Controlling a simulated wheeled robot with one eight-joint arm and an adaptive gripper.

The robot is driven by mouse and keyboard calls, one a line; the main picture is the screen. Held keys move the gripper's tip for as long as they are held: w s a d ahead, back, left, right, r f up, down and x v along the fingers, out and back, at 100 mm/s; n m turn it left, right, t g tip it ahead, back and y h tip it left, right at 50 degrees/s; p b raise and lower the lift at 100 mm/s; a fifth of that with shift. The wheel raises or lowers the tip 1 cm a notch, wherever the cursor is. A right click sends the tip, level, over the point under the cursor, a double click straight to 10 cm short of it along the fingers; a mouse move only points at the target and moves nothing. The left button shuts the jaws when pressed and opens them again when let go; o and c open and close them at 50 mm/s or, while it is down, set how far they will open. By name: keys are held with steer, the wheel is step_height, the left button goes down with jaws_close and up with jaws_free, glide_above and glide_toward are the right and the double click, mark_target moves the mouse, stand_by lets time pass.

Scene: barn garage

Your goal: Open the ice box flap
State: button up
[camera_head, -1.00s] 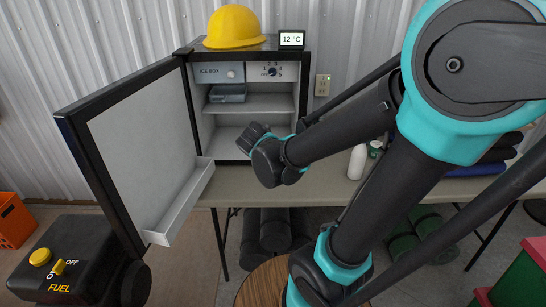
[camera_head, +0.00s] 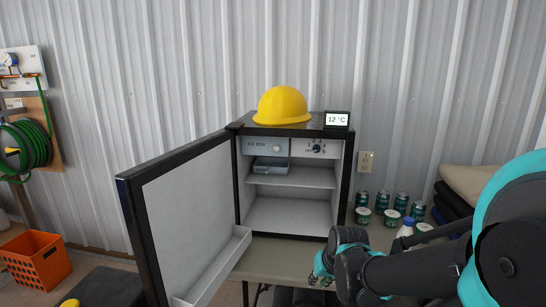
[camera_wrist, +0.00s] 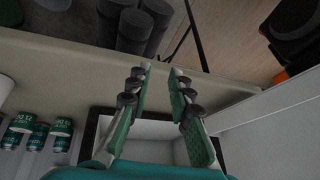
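The fridge door (camera_head: 190,215) stands wide open to the left. My gripper (camera_head: 320,272) is low in front of the fridge, at the front of the table, below and right of the flap and apart from it. In the wrist view my gripper (camera_wrist: 160,70) has its two fingers spread with nothing between them. The fridge opening shows at the bottom of that view; the flap does not show there.
A grey tray (camera_head: 270,165) sits just below the flap. A dial (camera_head: 316,149) is to its right. A yellow hard hat (camera_head: 283,105) and a temperature display (camera_head: 338,121) stand on top. Several cans (camera_head: 401,203) stand on the table to the right.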

steer(key=w+a+r+y, duration=0.1)
steer(key=w+r, duration=0.1)
steer(key=w+a+r+m+t+y, duration=0.1)
steer(key=w+a+r, duration=0.1)
steer(key=w, duration=0.1)
steer(key=w+a+r+m+t+y, duration=0.1)
steer(key=w+r, duration=0.1)
steer(key=w, duration=0.1)
steer(key=shift+a, duration=0.4)
jaws_close()
steer(key=w+d+r+m+t+y, duration=0.25)
steer(key=w+r+m+t, duration=0.8)
steer(key=w+r, duration=1.15)
steer(key=w+a+m+g, duration=0.1)
steer(key=w+a, duration=0.3)
steer(key=w, duration=0.4)
steer(key=shift+w+a+m+g+y, duration=0.15)
steer(key=shift+a+m+g+y, duration=0.2)
steer(key=shift+g+y, duration=0.1)
steer(key=shift+r, duration=0.1)
